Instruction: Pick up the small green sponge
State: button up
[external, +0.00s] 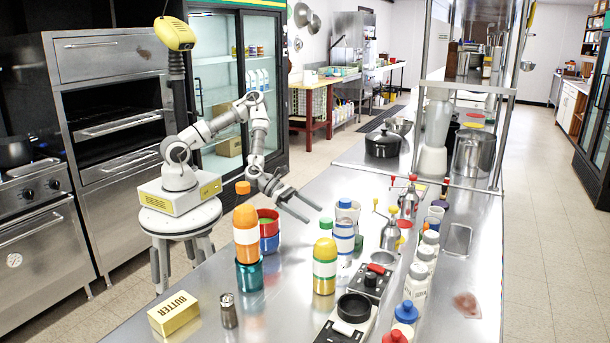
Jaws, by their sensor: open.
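I cannot clearly make out a small green sponge. A green patch (267,217) shows inside the mouth of a red and blue cup (269,238), left of my gripper; I cannot tell what it is. Another small green piece (326,223) shows just behind the yellow-topped bottle (325,266), and it may be a cap. My gripper (314,215) is open and empty, with its two fingers spread and pointing down to the right above the steel counter. It appears apart from the things around it.
An orange and teal bottle (248,240) stands left of the cup. A butter box (174,313) and a shaker (228,311) are at front left. White and blue stacked cups (344,236), metal grinders (391,233) and several bottles crowd the right. Bare counter (285,300) lies at front centre.

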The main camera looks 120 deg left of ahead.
jog(key=x, duration=1)
jog(key=shift+w+f, duration=0.15)
jog(key=shift+w, duration=0.1)
jog(key=shift+r+x, duration=0.2)
jog(key=shift+x, duration=2.6)
jog(key=shift+a, duration=0.15)
jog(key=c, duration=1.3)
